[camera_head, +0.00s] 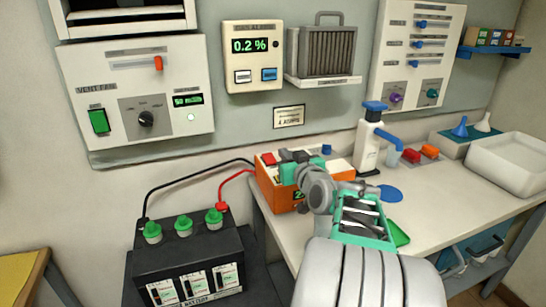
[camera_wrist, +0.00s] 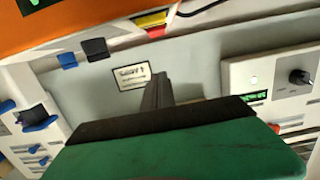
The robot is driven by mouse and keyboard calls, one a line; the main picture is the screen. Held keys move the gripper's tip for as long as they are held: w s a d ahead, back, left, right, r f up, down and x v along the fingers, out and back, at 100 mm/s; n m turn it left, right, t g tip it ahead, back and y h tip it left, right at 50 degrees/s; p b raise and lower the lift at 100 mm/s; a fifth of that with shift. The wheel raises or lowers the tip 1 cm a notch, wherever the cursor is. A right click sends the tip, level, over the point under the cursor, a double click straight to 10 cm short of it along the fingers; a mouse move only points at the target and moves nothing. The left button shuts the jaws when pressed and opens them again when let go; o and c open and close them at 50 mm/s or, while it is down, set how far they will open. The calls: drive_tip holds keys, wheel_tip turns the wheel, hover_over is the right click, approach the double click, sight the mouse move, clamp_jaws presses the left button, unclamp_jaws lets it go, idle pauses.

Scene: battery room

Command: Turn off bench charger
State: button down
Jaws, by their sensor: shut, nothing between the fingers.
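The bench charger is an orange box with a pale top (camera_head: 270,192) at the left end of the bench; its green display is partly covered by my arm. A red block shows at its top left and a blue knob (camera_head: 326,149) at its top right. My gripper (camera_head: 292,158), with teal and dark fingers, is shut and empty over the charger's top; I cannot tell whether it touches. In the wrist view the charger (camera_wrist: 85,14) fills the top left, with blue and black parts on its edge. The gripper (camera_wrist: 158,92) shows below it. The charger's switch is not clearly identifiable.
A black battery (camera_head: 190,258) with green caps stands at the lower left, joined to the charger by black and red cables. A white bottle (camera_head: 369,145) and blue disc (camera_head: 390,194) are right of the charger. A wall panel (camera_head: 137,90) hangs behind.

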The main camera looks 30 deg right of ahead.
drive_tip(key=p, duration=0.2)
hover_over(273, 160)
drive_tip(key=shift+s+a+f, duration=0.1)
drive_tip(key=shift+s+f, duration=0.15)
drive_tip(key=shift+f, duration=0.3)
drive_tip(key=f, duration=0.2)
drive_tip(key=shift+w+f, duration=0.3)
drive_tip(key=shift+f, duration=0.75)
